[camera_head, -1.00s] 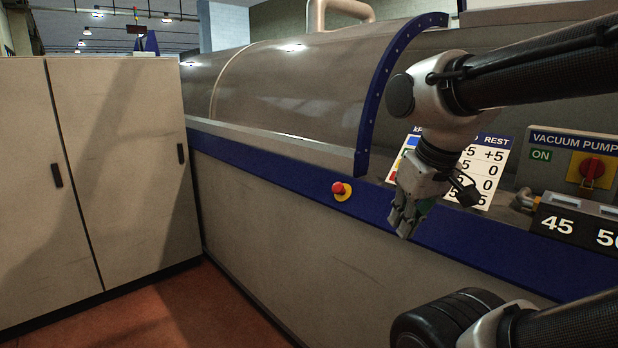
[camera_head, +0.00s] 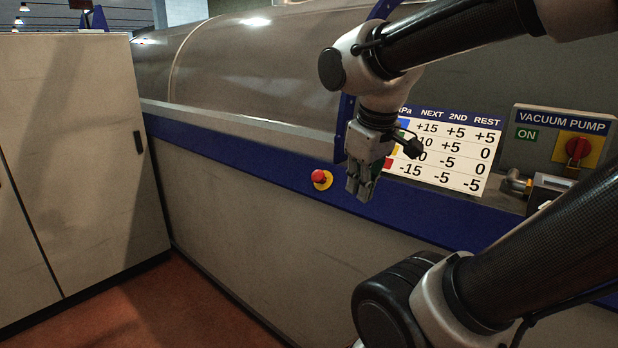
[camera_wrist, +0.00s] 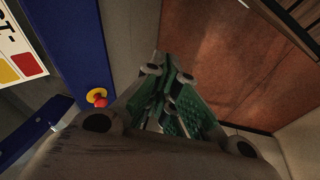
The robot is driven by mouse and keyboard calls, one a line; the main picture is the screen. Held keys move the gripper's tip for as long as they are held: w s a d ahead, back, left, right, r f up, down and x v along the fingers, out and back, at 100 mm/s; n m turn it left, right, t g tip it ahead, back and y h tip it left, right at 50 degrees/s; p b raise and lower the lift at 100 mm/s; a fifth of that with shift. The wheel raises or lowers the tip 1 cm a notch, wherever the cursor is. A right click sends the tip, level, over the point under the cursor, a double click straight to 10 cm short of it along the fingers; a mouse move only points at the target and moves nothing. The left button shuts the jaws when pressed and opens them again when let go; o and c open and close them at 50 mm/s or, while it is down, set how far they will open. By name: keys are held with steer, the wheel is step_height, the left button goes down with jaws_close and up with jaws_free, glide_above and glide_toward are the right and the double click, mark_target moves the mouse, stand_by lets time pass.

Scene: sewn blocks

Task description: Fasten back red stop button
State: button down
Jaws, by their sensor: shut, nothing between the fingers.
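The red stop button (camera_head: 318,176) sits on a yellow round base on the machine's blue rail, in the middle of the head view. In the wrist view the red button (camera_wrist: 100,101) shows at the left, beside my gripper. My gripper (camera_head: 359,196) is shut and empty, fingers pointing down, a little to the right of the button in the head view. Its green-padded fingers (camera_wrist: 172,98) show together in the wrist view. It appears apart from the button.
A blue rail (camera_head: 235,160) runs along the machine under a curved metal cover (camera_head: 270,70). A printed number chart (camera_head: 455,150) and a vacuum pump switch (camera_head: 577,150) are to the right. A pale cabinet (camera_head: 80,160) stands at the left. Open red floor (camera_head: 200,310) lies between.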

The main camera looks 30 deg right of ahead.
mark_target(315, 181)
steer(key=w+a+n+h, duration=0.2)
steer(key=w+n+h, duration=0.2)
steer(key=w+n, duration=0.5)
steer(key=w+a+f+n+h, duration=0.1)
steer(key=w+a+n+h, duration=0.2)
steer(key=w+n, duration=0.7)
steer(key=w+h, duration=0.1)
steer(key=w, duration=0.5)
steer(key=shift+w+n+h, duration=0.15)
steer(key=shift+n+h, duration=0.15)
steer(key=x, duration=1.4)
steer(key=shift+x, duration=0.9)
